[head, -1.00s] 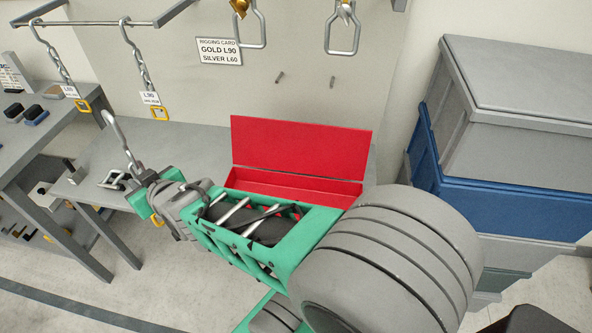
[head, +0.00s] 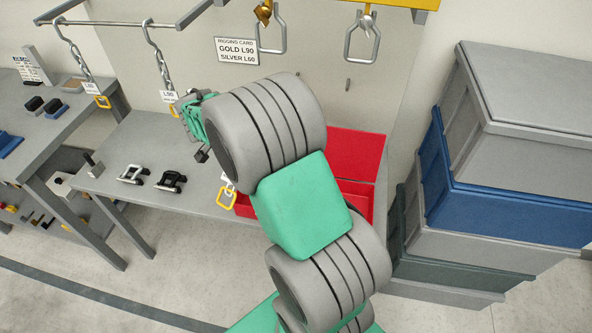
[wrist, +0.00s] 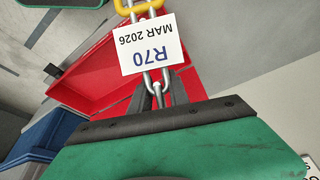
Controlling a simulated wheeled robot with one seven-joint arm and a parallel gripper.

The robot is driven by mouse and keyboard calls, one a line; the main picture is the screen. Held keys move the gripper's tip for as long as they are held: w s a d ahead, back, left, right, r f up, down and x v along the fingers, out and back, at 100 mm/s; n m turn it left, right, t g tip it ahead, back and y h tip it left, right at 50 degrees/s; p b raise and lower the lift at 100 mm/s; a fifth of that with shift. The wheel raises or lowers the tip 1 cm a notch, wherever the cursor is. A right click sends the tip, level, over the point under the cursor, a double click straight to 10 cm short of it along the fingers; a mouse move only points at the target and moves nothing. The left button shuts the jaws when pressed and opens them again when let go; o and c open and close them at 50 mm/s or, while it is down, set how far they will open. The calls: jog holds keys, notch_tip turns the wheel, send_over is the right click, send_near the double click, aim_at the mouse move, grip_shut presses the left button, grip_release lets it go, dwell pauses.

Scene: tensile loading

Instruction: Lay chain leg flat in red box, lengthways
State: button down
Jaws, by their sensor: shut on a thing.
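The chain leg (wrist: 165,76) is held in my gripper (wrist: 152,98), which is shut on it. Its white tag (wrist: 152,43) reads R70 MAR 2026, and a yellow end link (wrist: 140,6) shows beyond the tag. In the head view the yellow link (head: 227,198) hangs in front of the left end of the red box (head: 365,205); my arm hides the gripper and the rest of the leg. The red box stands on the bench with its lid (head: 357,149) raised; my arm covers much of it. The wrist view shows the open red box (wrist: 90,68) beyond the chain.
Two tagged chains (head: 78,62) (head: 164,65) hang from a rail at the left. Two shackle-like fittings (head: 133,174) (head: 170,181) lie on the grey bench (head: 115,150). Metal loops (head: 362,45) hang above. Stacked grey and blue crates (head: 510,205) stand at the right.

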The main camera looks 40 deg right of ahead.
jog(key=s+d+f+m+t+y+p, duration=0.25)
jog(key=s+d+f+m+y, duration=0.35)
jog(key=s+d+m, duration=0.65)
jog(key=shift+m, duration=0.75)
jog(key=b+x, duration=0.6)
jog(key=x, duration=0.1)
jog(key=b+x, duration=0.3)
jog(key=x, duration=0.1)
jog(key=shift+s+d+f, duration=0.15)
jog(key=shift+s+d, duration=0.15)
jog(key=shift+d, duration=0.05)
jog(key=c, duration=1.5)
grip_release()
jog(key=o, duration=0.3)
jog(key=shift+o, duration=0.2)
jog(key=shift+s+a+f, duration=0.1)
